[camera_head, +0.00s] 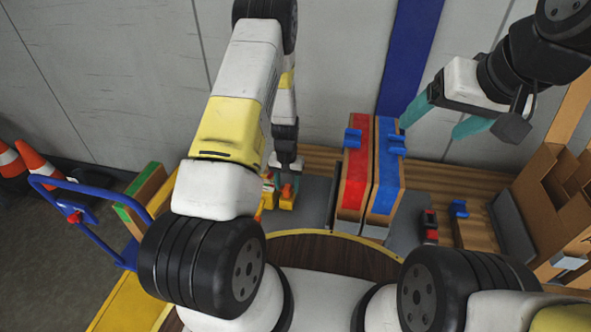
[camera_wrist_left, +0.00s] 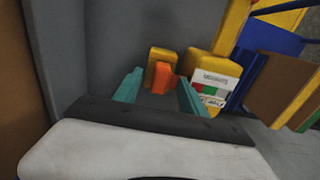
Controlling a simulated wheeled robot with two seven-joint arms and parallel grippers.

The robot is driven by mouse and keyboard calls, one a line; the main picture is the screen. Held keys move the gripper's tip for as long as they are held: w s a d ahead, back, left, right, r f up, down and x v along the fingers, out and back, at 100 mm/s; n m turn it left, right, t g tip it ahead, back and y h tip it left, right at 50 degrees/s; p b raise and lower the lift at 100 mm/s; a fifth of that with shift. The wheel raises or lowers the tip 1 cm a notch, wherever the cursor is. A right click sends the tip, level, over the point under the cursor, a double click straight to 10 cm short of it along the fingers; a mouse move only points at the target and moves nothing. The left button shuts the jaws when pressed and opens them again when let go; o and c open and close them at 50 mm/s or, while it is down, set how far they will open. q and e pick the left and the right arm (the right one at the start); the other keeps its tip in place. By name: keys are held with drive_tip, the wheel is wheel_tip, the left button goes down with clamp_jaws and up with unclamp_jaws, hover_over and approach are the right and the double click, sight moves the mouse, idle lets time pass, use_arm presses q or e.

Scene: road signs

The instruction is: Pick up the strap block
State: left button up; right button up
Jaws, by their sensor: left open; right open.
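A yellow block with an orange piece on it (camera_head: 287,197) stands on the grey surface below my left gripper (camera_head: 286,172); it may be the strap block, but I cannot tell for sure. In the left wrist view, the orange piece (camera_wrist_left: 165,76) lies ahead between the two teal fingers of my left gripper (camera_wrist_left: 159,92), with a yellow block (camera_wrist_left: 161,56) behind it. Those fingers are apart, and contact cannot be told. My right gripper (camera_head: 444,118) is open and empty, raised at the upper right.
A red-topped panel (camera_head: 356,165) and a blue-topped panel (camera_head: 387,165) stand right of my left gripper. A blue cart handle (camera_head: 75,185) is at the left.

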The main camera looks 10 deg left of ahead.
use_arm(q)
wheel_tip(320, 180, down, 2)
drive_tip(key=shift+f, duration=0.1)
drive_tip(key=shift+c, duration=0.2)
clamp_jaws()
drive_tip(key=shift+r, duration=0.65)
wheel_tip(320, 180, up, 2)
drive_tip(key=shift+r, duration=0.15)
drive_tip(key=s+d, duration=0.1)
drive_tip(key=s, duration=0.6)
drive_tip(key=s+d+r, duration=0.1)
drive_tip(key=s+d, duration=0.1)
drive_tip(key=s, duration=0.6)
drive_tip(key=shift+s+d+r, duration=0.25)
drive_tip(key=shift+s+r, duration=0.05)
